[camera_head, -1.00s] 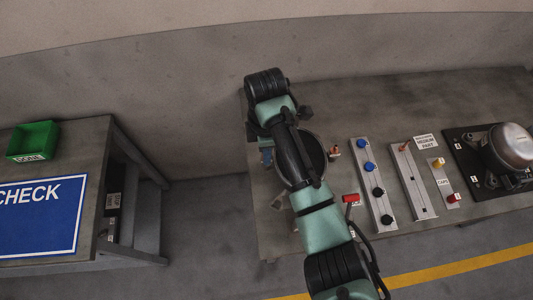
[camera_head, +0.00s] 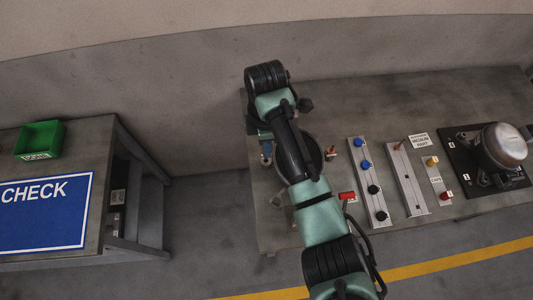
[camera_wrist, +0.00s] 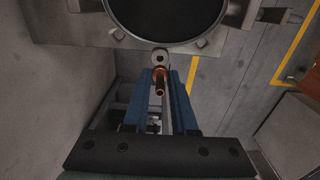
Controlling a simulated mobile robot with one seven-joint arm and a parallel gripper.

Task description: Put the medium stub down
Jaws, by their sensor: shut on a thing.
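In the wrist view a copper-coloured stub (camera_wrist: 159,82) sits between the blue fingers of my gripper (camera_wrist: 160,76). The gripper is shut on it, and a pale ring-shaped end (camera_wrist: 161,56) shows just beyond it. In the head view my gripper (camera_head: 266,152) is at the left end of the right-hand bench, mostly hidden by my own arm. The held stub cannot be made out there. A sign reading "medium part" (camera_head: 419,140) stands by a metal rail (camera_head: 414,192), with a small copper piece (camera_head: 399,146) at the rail's far end.
The bench (camera_head: 400,92) also bears a rail with blue and black knobs (camera_head: 379,197), a red-topped piece (camera_head: 347,196), a small copper piece (camera_head: 331,153) and a compressor (camera_head: 504,145). A dark round thing (camera_wrist: 165,15) lies close ahead of the fingers. A green bin (camera_head: 40,139) stands on the left table.

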